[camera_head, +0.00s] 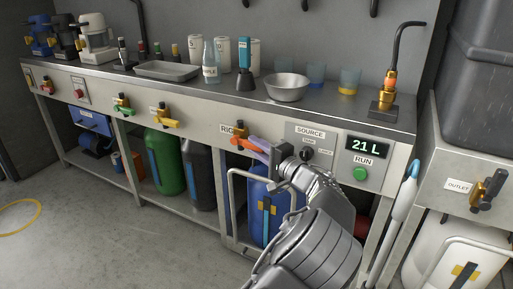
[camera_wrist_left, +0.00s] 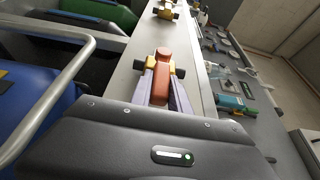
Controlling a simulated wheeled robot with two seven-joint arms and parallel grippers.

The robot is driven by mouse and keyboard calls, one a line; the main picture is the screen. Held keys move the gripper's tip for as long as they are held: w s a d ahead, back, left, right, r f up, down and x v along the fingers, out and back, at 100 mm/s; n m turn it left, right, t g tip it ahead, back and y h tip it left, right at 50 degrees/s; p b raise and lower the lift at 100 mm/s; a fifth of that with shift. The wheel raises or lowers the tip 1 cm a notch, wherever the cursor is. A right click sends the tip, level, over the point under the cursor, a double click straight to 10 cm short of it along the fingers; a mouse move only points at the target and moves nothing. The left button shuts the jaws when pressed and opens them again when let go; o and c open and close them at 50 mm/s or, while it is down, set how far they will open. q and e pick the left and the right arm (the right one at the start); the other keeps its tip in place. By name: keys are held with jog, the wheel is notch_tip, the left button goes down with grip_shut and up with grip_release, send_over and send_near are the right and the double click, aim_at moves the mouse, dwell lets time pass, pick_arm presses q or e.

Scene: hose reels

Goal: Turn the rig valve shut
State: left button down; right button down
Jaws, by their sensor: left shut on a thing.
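The rig valve (camera_head: 239,134) is on the front panel below the counter, beside a label partly hidden that starts "RI". It has a brass body and an orange-red lever handle (camera_wrist_left: 163,62). In the head view the handle points right and slightly down from the body. My left gripper (camera_head: 257,145) is shut on this handle, with one pale purple finger on each side. In the left wrist view the fingers (camera_wrist_left: 163,88) flank the handle, and the valve's dark-ended brass body shows behind it. My right gripper is in neither view.
Right of the valve are a SOURCE selector knob (camera_head: 306,154), a green RUN button (camera_head: 360,174) and a display (camera_head: 367,145) reading 21 L. A yellow-handled valve (camera_head: 166,118) is to the left. A metal rail frame (camera_head: 232,205) and blue container (camera_head: 258,190) stand below.

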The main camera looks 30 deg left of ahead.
pick_arm(q)
jog(key=shift+a, duration=0.1)
jog(key=c, duration=1.2)
grip_release()
jog(key=shift+c, duration=0.2)
jog(key=p+v, duration=0.2)
jog(key=v, duration=0.6)
